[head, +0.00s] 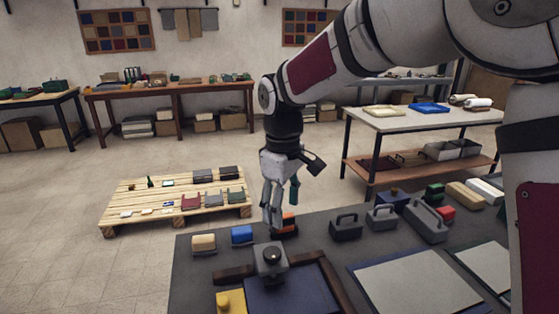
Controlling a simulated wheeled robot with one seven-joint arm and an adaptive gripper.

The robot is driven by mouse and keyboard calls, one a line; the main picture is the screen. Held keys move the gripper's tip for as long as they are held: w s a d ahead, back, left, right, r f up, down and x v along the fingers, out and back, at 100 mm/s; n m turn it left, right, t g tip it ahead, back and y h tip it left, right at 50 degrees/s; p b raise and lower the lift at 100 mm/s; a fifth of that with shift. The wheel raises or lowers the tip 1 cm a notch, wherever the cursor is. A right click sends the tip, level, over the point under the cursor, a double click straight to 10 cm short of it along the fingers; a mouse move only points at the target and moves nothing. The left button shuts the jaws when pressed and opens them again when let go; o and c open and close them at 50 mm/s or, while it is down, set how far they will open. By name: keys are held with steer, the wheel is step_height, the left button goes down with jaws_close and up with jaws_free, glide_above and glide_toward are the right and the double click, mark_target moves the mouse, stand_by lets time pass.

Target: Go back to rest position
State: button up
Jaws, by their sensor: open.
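My gripper (271,220) hangs from my arm, fingers down, above the near part of the dark table (200,285). It is open, with nothing seen between its fingers. Just below and in front of it stands a grey block with a round dark knob (270,260), at the edge of a dark blue panel (295,292) in a brown frame. An orange and dark block (289,224) sits just right of the fingertips. I cannot tell whether the fingers touch anything.
A blue block (242,235), a tan block (203,244) and a yellow piece (230,302) lie nearby. A pallet (120,212) with small items lies on the floor behind. Floor to the left is clear.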

steer(key=s+d+r+m+t, duration=0.1)
steer(key=s+d+r+m, duration=0.25)
steer(key=s+d, duration=0.35)
steer(key=s+d+r+m+t, duration=0.1)
steer(key=s+d+r+m, duration=0.1)
steer(key=s+d+r, duration=0.35)
steer(key=s+d+f+m+t, duration=0.1)
steer(key=s+d+m, duration=0.2)
steer(key=s, duration=0.4)
steer(key=s+d+f+m, duration=0.1)
steer(key=s+d+m, duration=0.2)
steer(key=s, duration=0.5)
steer(key=shift+d+f+t, duration=0.35)
steer(key=shift+d+t, duration=0.05)
steer(key=shift+d, duration=0.1)
